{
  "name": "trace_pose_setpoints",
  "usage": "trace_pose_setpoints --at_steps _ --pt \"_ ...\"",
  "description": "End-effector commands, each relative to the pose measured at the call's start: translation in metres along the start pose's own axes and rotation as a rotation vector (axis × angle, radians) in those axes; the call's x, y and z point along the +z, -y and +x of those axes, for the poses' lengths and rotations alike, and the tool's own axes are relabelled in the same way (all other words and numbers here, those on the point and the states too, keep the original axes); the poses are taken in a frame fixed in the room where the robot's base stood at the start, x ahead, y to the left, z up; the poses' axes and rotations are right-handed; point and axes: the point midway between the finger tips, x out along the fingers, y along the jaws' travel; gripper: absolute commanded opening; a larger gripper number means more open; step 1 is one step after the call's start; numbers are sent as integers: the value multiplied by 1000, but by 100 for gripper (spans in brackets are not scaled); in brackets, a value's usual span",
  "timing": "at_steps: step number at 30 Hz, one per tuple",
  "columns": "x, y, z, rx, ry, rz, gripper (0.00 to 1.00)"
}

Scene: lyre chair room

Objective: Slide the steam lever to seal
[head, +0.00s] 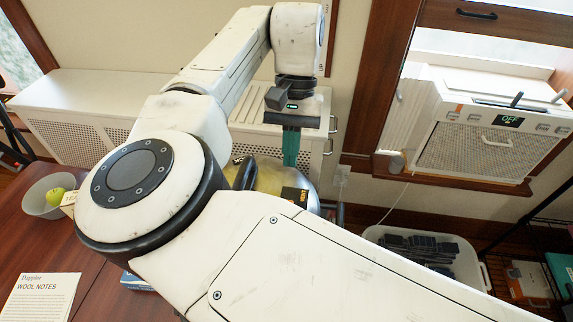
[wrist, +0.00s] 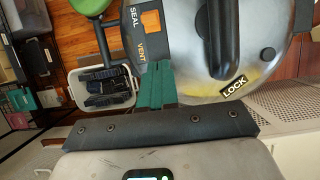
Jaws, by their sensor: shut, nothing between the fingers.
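The pressure cooker (wrist: 200,70) is a silver pot with a dark lid handle (wrist: 222,40) and a LOCK label. It also shows in the head view (head: 268,180), partly behind my arm. On its lid is a black plate marked SEAL and VENT (wrist: 138,36). An orange block (wrist: 151,22), which looks like the steam lever, sits on the plate, level with the word SEAL. My gripper (wrist: 160,70) is shut and empty, its teal fingers together near the VENT end of the plate. It also shows in the head view (head: 291,160). I cannot tell whether the fingertips touch the plate.
A white bin of dark blocks (head: 420,250) stands on the floor at right. A bowl with a green apple (head: 45,195) and a paper (head: 40,297) lie on the wooden table (head: 100,305). A window unit (head: 480,150) is at right. A round green object (wrist: 88,5) is beside the cooker.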

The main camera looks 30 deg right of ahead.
Motion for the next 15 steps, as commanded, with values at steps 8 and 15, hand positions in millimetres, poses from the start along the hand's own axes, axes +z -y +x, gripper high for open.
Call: trace_pose_setpoints --at_steps 8,15 --pt "0 1 -51 -6 0 -2 0" --pt "0 1 -67 -3 -1 -1 0"
